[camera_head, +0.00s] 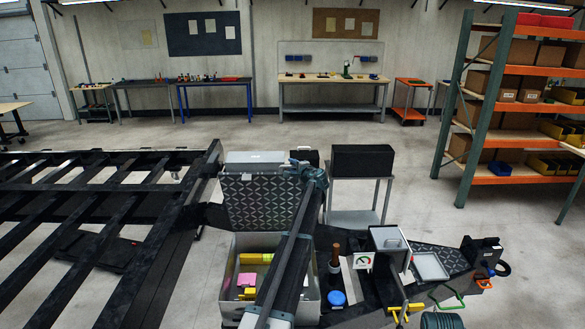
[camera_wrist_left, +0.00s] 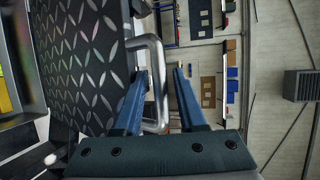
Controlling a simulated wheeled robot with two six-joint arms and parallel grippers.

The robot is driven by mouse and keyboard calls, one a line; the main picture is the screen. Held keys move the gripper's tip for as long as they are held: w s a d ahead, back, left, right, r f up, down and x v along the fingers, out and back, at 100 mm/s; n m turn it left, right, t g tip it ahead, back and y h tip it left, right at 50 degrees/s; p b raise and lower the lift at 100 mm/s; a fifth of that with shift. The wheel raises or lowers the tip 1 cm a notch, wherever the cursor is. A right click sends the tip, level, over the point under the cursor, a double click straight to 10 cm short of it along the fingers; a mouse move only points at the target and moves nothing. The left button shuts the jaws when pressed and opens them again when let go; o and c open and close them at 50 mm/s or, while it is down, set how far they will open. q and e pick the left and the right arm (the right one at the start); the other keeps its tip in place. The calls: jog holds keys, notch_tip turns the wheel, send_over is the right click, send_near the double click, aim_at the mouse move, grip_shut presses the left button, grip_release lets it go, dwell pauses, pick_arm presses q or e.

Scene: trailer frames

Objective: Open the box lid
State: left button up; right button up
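The box (camera_head: 228,277) is a light grey open-topped bin with its inside visible. Its dark lid (camera_head: 258,203), with a diamond-plate pattern, stands raised and steeply tilted at the back of the box. My left gripper (camera_head: 301,166) is at the lid's upper right corner. In the left wrist view the lid (camera_wrist_left: 82,60) fills the left side, and a metal loop handle (camera_wrist_left: 158,70) reaches from it between the blue fingers of my left gripper (camera_wrist_left: 160,75). The fingers stand apart, with a clear gap on the right of the handle bar. My right gripper is not in view.
Pink and yellow items (camera_head: 247,281) lie in the box. To its right are a blue-capped container (camera_head: 337,298), a gauge (camera_head: 363,261) and coloured handles. A dark trailer frame (camera_head: 150,270) lies at left. A black case (camera_head: 362,160) stands on a small table behind.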

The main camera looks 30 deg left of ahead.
pick_arm(q)
jog(key=p+v, duration=0.3)
jog(key=v, duration=1)
jog(key=shift+s+d, duration=0.15)
jog(key=shift+d, duration=0.2)
jog(key=s+d+f+n+g+h+b, duration=0.25)
jog(key=s+d+f+b, duration=0.45)
jog(key=s+d+f, duration=0.55)
jog(key=s+d+f+n+g+h+b, duration=0.2)
jog(key=s+d+f+h+b, duration=0.2)
jog(key=s+d+f+b, duration=0.75)
jog(key=s+d+f+g+h+b, duration=0.4)
jog(key=s+d+f+g+h, duration=0.1)
jog(key=s+d+f, duration=1.1)
jog(key=s, duration=0.3)
jog(key=shift+s+d+f+b, duration=0.15)
jog(key=shift+s+d+b, duration=0.15)
jog(key=shift+d+b, duration=0.1)
